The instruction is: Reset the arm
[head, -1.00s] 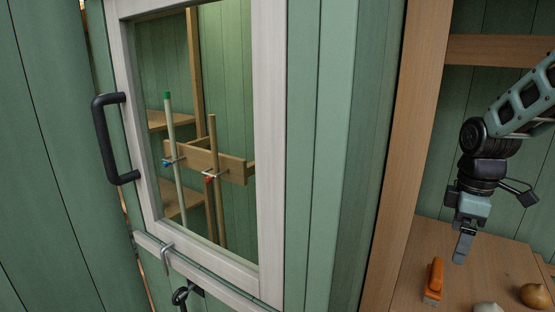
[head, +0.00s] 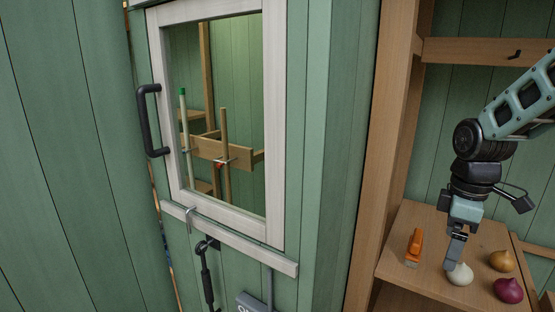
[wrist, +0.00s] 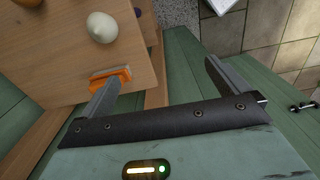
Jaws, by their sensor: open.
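My gripper (head: 455,251) hangs pointing down on the right of the head view, in front of the wooden shelf. In the wrist view its two fingers are spread wide (wrist: 162,82), and nothing is between them. One finger overlaps an orange-handled object (wrist: 112,74) in that view. I cannot tell whether they touch. In the head view the gripper overlaps a white onion (head: 460,274) on the shelf.
The wooden shelf (head: 400,255) also bears an orange-handled item (head: 414,246), a yellow onion (head: 502,261) and a red onion (head: 508,290). A green door with a window (head: 225,120) and a black handle (head: 150,120) stands left. Paved floor (wrist: 270,35) shows in the wrist view.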

